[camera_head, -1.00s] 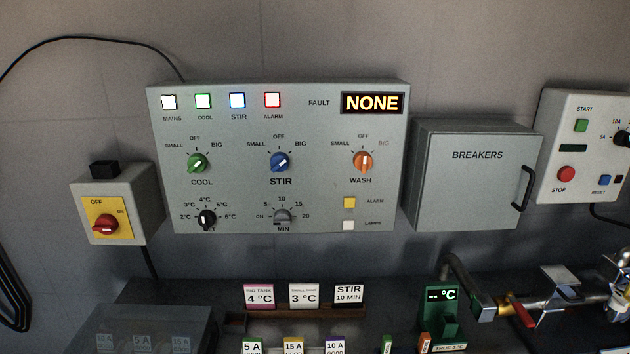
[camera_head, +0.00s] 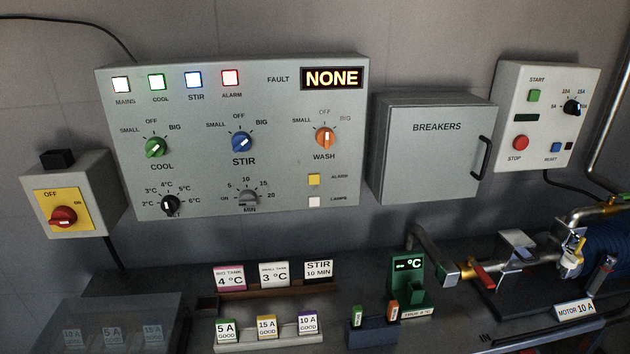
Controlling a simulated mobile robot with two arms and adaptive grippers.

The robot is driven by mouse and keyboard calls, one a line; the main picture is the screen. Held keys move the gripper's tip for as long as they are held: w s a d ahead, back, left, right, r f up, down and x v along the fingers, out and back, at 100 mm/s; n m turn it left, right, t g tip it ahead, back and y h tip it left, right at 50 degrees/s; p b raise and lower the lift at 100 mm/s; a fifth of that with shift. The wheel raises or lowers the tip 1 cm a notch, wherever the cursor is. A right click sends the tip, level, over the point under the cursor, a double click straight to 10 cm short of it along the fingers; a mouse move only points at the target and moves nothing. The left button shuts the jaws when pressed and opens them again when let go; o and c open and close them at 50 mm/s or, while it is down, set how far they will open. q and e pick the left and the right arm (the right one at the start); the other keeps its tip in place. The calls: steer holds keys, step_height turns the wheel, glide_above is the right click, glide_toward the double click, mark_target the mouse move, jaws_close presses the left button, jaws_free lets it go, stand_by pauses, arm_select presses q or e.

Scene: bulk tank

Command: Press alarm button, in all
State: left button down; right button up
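The alarm lamp (camera_head: 230,78) at the top of the panel is white with a red border. The fault display (camera_head: 332,78) reads "NONE". The green cool knob (camera_head: 155,147), blue stir knob (camera_head: 242,142) and orange wash knob (camera_head: 325,137) run across the middle. Neither of my grippers is in view.
A red-handled main switch (camera_head: 62,216) is at left. A closed breakers box (camera_head: 430,155) and a start/stop box (camera_head: 548,110) hang to the right. Below is a bench with setting cards (camera_head: 274,274), fuse cards (camera_head: 267,328), a green thermometer unit (camera_head: 408,280) and pipework (camera_head: 515,262).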

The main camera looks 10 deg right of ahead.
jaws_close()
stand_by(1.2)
